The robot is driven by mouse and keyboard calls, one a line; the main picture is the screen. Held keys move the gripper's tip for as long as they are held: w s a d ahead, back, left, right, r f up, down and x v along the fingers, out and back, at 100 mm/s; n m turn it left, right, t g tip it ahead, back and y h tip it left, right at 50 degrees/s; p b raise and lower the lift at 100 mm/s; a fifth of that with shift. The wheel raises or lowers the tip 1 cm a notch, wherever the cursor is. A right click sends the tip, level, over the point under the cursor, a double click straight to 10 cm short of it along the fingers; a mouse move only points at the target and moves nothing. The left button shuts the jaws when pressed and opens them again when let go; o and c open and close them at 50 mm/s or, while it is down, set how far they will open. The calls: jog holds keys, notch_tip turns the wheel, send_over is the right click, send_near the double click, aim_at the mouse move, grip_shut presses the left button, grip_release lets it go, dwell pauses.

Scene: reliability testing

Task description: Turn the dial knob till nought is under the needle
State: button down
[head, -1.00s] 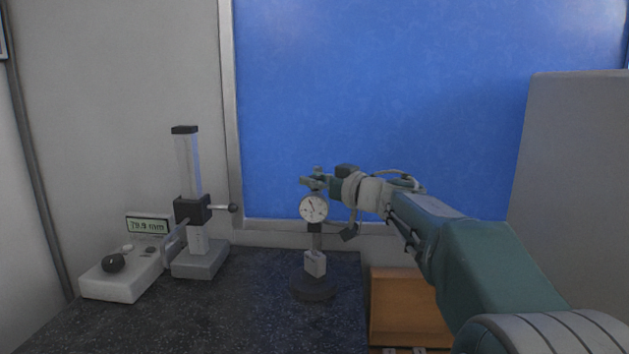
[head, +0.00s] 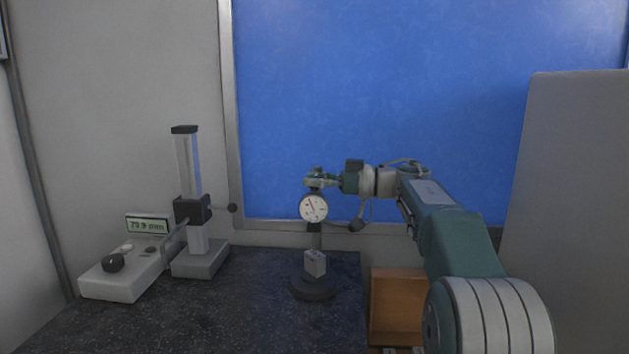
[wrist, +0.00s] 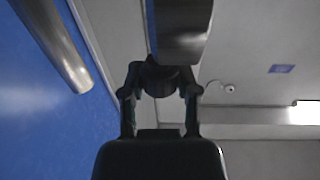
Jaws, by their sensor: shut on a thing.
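The dial gauge (head: 313,208) has a round white face with a dark needle leaning to the upper left. It stands upright on a dark round base (head: 313,289) with a grey block on its post. The numbers on the face are too small to read. My gripper (head: 314,180) is at the top of the dial and shut on the knob there, which its fingers mostly hide. In the wrist view, my gripper's two fingers (wrist: 160,85) close around a dark round part, the knob (wrist: 160,78).
A height gauge (head: 200,255) with a tall column stands to the left on the dark speckled table (head: 250,310). Beside it is a white box (head: 120,280) with a display reading 79.9 mm. An orange-brown box (head: 395,310) sits right of the table. A grey panel (head: 570,180) stands at the right.

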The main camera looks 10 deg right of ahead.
jog(key=shift+r, duration=0.1)
jog(key=shift+c, duration=1.7)
grip_release()
jog(key=shift+w, duration=0.15)
jog(key=v, duration=1.2)
